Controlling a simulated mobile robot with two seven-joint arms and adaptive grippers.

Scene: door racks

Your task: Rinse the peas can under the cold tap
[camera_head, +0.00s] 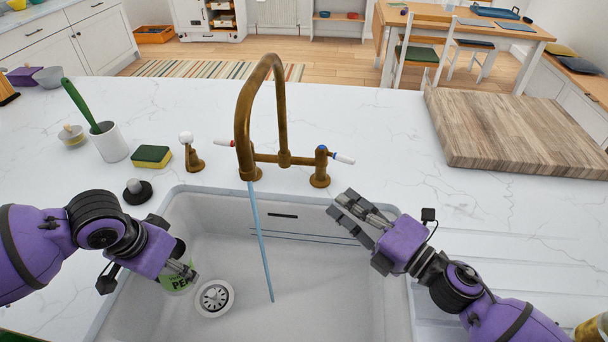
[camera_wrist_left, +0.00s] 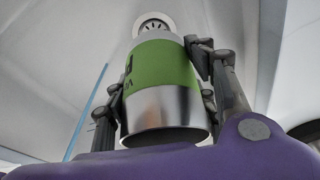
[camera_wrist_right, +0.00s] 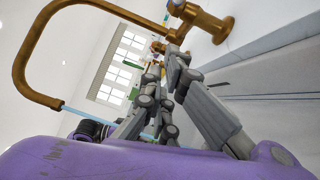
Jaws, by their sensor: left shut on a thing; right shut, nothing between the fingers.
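The peas can (camera_head: 178,279) has a green label and bare metal ends. My left gripper (camera_head: 190,272) is shut on it and holds it over the left part of the sink, near the drain. In the left wrist view the can (camera_wrist_left: 163,85) sits between the fingers (camera_wrist_left: 165,75). A brass tap (camera_head: 243,120) has a red-marked handle (camera_head: 225,143) at left and a blue-marked handle (camera_head: 342,157) at right. A thin blue stream of water (camera_head: 261,240) runs from it into the sink, right of the can and apart from it. My right gripper (camera_head: 352,218) is shut and empty near the blue-marked handle.
The white sink (camera_head: 330,290) has a round drain (camera_head: 214,298). Behind it stand a yellow-green sponge (camera_head: 152,156), a brass knob with a white top (camera_head: 190,150), a dark stopper (camera_head: 137,190) and a white cup (camera_head: 109,142). A wooden board (camera_head: 515,130) lies at right.

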